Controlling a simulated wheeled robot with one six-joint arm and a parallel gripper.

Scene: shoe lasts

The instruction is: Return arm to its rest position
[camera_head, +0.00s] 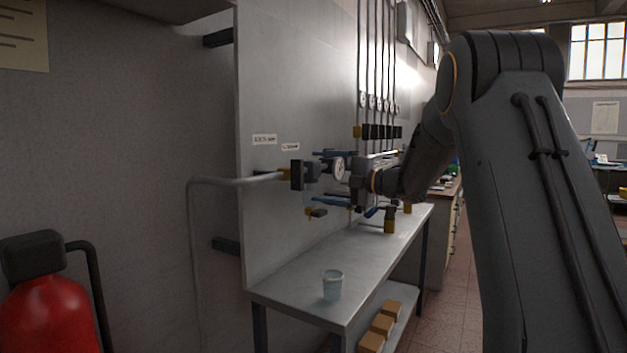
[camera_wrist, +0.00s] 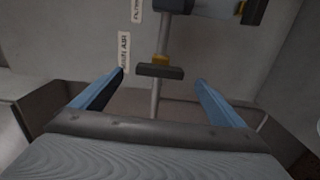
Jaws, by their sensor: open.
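My gripper (camera_head: 316,177) reaches left along the wall panel in the head view, in front of a pipe fitting with a dark block (camera_head: 297,175) and a round gauge (camera_head: 339,168). Its two blue fingers are spread apart with nothing held between them. The wrist view shows the open gripper (camera_wrist: 161,76) too, with a dark handle with a yellow hub (camera_wrist: 160,71) on a grey pipe beyond and between the fingertips. I cannot tell how far the fingertips are from it. My arm is stretched out, not folded.
A metal bench (camera_head: 290,278) stands below the gripper with a small light-blue cup (camera_head: 332,285) on it. A grey pipe (camera_head: 235,182) runs left from the fitting. A red cylinder (camera_head: 52,315) stands at lower left. Open tiled floor (camera_head: 455,260) lies right of the bench.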

